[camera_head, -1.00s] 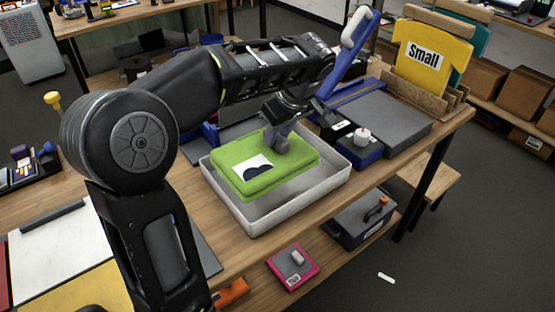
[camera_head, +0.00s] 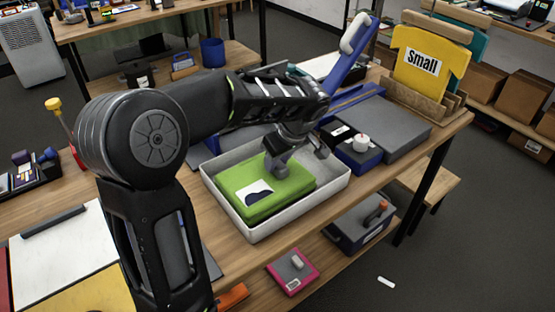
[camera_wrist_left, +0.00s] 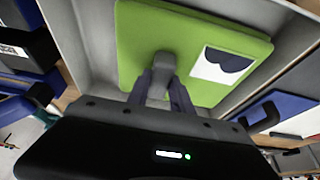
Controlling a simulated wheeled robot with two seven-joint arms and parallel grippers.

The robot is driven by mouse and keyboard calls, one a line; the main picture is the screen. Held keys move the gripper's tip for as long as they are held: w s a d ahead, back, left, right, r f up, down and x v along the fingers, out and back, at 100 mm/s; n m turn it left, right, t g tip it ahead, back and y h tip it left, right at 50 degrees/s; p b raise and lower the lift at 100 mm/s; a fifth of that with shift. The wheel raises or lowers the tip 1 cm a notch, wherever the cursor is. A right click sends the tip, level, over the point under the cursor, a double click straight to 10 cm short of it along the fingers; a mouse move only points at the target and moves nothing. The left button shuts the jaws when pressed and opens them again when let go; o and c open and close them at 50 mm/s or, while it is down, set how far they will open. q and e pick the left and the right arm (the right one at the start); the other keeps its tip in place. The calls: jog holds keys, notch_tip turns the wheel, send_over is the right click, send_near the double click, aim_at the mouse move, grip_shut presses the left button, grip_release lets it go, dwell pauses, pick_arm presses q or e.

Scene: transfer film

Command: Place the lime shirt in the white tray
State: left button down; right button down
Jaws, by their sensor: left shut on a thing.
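The lime shirt (camera_head: 265,190) is a flat folded green bundle with a white patch and dark print on top. It lies inside the white tray (camera_head: 334,187), toward the tray's left side. My left gripper (camera_head: 276,170) is at the shirt's back edge, shut on it from above. The left wrist view shows the fingers (camera_wrist_left: 163,84) against the edge of the lime shirt (camera_wrist_left: 145,38), with the tray (camera_wrist_left: 92,30) around it. How the fingers grip the cloth is partly hidden. My right gripper is not in view.
A blue and grey heat press (camera_head: 385,125) stands right of the tray. A white board (camera_head: 60,255) lies at the left. The wooden table's front edge runs close to the tray.

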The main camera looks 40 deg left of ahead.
pick_arm(q)
jog(key=shift+f, duration=0.1)
jog(key=c, duration=1.1)
grip_release()
jog(key=shift+c, duration=0.2)
jog(key=v, duration=1.2)
